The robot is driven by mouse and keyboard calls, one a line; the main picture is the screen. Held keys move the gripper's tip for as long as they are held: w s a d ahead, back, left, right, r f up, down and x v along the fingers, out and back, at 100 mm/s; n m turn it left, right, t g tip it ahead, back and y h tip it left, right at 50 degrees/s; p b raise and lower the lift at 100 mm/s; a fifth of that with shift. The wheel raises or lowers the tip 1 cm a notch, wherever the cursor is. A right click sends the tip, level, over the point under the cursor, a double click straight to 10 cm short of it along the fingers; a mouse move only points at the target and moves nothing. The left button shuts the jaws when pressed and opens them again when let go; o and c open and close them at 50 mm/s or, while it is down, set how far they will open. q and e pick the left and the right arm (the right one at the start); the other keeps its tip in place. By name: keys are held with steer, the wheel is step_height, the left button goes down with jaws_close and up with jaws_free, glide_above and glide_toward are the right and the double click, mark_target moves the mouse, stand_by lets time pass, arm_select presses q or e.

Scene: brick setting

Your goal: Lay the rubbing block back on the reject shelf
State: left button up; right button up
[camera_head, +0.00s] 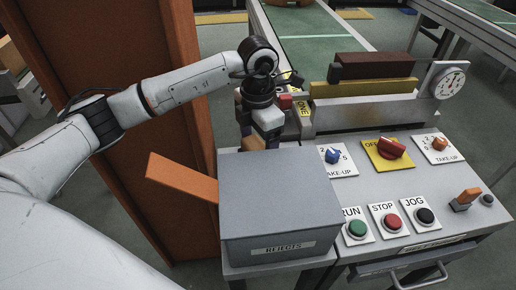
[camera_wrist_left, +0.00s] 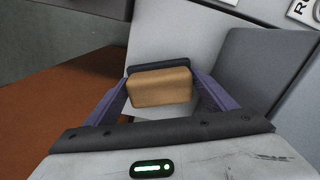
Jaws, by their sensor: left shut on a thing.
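The rubbing block (camera_wrist_left: 161,87) is tan with a dark layer along one side. In the left wrist view it is between the two purple fingers of my left gripper (camera_wrist_left: 160,92), which is shut on it. In the head view the left gripper (camera_head: 265,136) points down just behind the grey box marked REJECTS (camera_head: 268,190), and part of the tan block (camera_head: 251,143) shows there. A pale grey surface, likely the reject shelf (camera_wrist_left: 190,42), lies beyond the block; I cannot tell whether they touch. The right gripper is not in view.
The REJECTS box stands close in front of the gripper, with an orange strip (camera_head: 183,178) sticking out left. A control panel with knobs and RUN, STOP and JOG buttons (camera_head: 391,221) lies to the right. A brown post (camera_head: 165,120) stands behind my left arm.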

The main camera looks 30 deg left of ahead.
mark_target(258, 146)
arm_select(q)
steer(key=shift+f, duration=0.2)
steer(key=o, duration=1)
steer(key=shift+r, duration=0.1)
step_height(258, 146, up, 12)
steer(key=shift+r, duration=0.15)
